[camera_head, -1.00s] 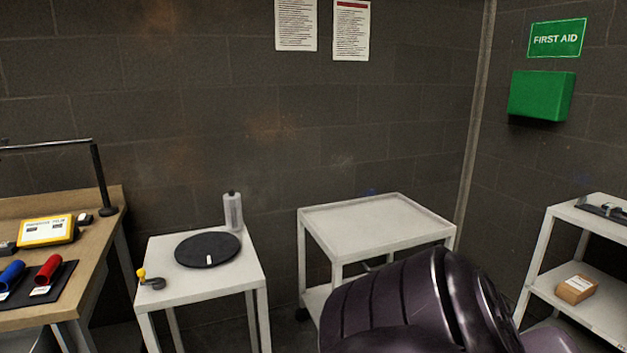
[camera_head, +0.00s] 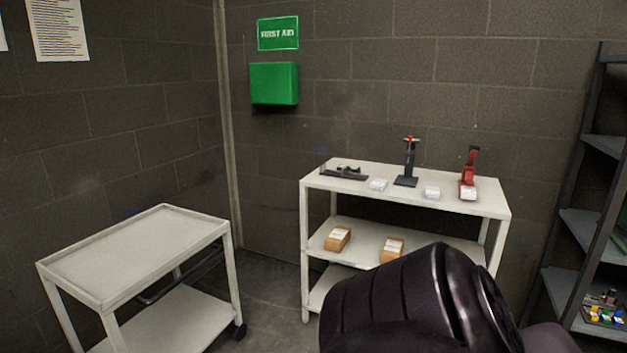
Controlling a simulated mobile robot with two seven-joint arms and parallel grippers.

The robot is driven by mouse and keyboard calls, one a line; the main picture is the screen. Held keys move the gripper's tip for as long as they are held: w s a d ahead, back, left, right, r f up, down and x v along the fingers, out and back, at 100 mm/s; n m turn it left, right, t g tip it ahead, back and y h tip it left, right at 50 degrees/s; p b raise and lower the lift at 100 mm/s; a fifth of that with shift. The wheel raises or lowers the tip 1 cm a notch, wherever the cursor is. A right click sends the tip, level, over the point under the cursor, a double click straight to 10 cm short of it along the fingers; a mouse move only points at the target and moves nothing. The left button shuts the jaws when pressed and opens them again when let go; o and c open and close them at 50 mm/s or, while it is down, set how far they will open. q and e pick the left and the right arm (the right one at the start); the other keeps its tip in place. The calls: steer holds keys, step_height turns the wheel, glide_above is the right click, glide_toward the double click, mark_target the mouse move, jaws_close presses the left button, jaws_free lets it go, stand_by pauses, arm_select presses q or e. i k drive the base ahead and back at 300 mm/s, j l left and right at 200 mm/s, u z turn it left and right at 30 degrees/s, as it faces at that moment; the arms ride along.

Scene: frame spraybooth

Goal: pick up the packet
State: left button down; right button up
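Small pale packets lie on the top of a white shelf unit (camera_head: 330,176): one clear-white packet (camera_head: 378,185) at the left, another packet (camera_head: 432,192) near the middle, and a white item (camera_head: 468,193) at the foot of a red tool. I cannot tell which of these is the task's packet. Neither gripper is in view. A dark part of my own arm covers the lower middle and hides part of the shelf unit's lower levels.
An empty white cart (camera_head: 130,255) stands at the left. Two brown boxes (camera_head: 338,238) sit on the middle shelf. A black stand tool (camera_head: 407,165) and a red tool (camera_head: 470,168) stand on top. A dark rack (camera_head: 584,235) is at the right. Floor shows between cart and shelf.

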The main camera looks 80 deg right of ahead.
mark_target(466, 192)
steer(key=z, duration=3.5)
steer(key=i+j+u, duration=0.1)
steer(key=i, duration=0.5)
steer(key=i+j+u, duration=0.15)
steer(key=i, duration=0.5)
steer(key=j, duration=0.1)
